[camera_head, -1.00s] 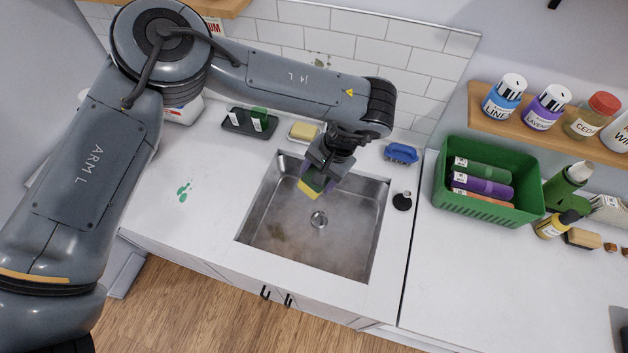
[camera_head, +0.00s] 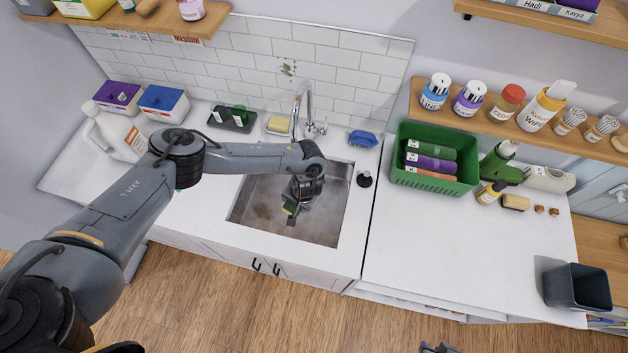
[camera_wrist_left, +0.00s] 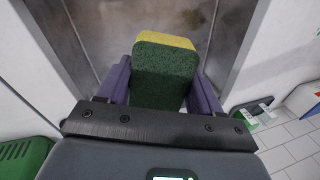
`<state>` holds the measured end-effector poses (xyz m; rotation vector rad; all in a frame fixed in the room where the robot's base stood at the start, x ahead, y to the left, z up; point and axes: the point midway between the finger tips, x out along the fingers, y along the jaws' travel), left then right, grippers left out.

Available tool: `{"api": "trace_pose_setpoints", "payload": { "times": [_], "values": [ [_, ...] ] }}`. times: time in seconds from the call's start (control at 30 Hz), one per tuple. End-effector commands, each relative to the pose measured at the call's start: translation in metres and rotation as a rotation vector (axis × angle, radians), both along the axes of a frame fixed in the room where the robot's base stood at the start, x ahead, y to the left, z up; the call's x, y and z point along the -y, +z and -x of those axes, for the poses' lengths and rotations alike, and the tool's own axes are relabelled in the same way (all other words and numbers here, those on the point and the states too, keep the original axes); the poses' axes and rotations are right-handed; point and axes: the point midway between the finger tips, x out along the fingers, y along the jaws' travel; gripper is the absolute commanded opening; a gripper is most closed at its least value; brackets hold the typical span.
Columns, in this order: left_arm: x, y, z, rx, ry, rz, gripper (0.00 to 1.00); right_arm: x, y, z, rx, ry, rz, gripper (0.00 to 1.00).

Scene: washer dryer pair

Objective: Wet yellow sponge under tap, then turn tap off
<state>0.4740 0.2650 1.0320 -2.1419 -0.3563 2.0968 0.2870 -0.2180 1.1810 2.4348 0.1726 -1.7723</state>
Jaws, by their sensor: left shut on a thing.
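The yellow sponge with a green scouring side (camera_wrist_left: 165,75) is held between the purple finger pads of my left gripper (camera_wrist_left: 164,88). In the head view the left gripper (camera_head: 291,214) is over the front part of the sink basin (camera_head: 325,205), with only a small bit of the sponge (camera_head: 289,207) showing. The chrome tap (camera_head: 298,98) stands behind the sink, with its handle (camera_head: 320,128) on its right. The gripper is in front of the tap, apart from it. I cannot make out a water stream. A dark tip at the bottom edge seems to be my right gripper (camera_head: 438,348), mostly cut off.
A soap dish with a yellow block (camera_head: 278,125) and a dark tray (camera_head: 232,119) lie left of the tap. A blue scrubber (camera_head: 362,138) and a black stopper (camera_head: 364,179) lie right.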

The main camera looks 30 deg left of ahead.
Motion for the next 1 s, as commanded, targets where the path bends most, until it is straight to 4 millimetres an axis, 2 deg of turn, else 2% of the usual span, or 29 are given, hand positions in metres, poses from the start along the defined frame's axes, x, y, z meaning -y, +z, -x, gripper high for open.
{"api": "trace_pose_setpoints", "payload": {
  "times": [0.03,0.1,0.37,0.57,1.0],
  "values": [
    [-0.009,0.005,0.011,0.0,0.032,0.001,0.41,0.0,0.015,0.0,0.0,0.0,0.0,0.23],
    [-0.018,0.005,0.021,0.008,0.068,-0.002,0.41,0.0,0.022,0.0,0.0,0.0,0.0,0.23],
    [-0.042,0.009,0.037,0.029,0.15,-0.005,0.41,0.0,0.033,0.0,0.0,0.0,0.0,0.23],
    [-0.047,0.006,0.032,0.034,0.161,-0.005,0.41,0.0,0.025,0.0,0.0,0.0,0.0,0.23],
    [-0.054,-0.003,0.002,0.034,0.16,-0.005,0.41,0.0,-0.017,0.0,0.0,0.0,0.0,0.23]
  ]
}}
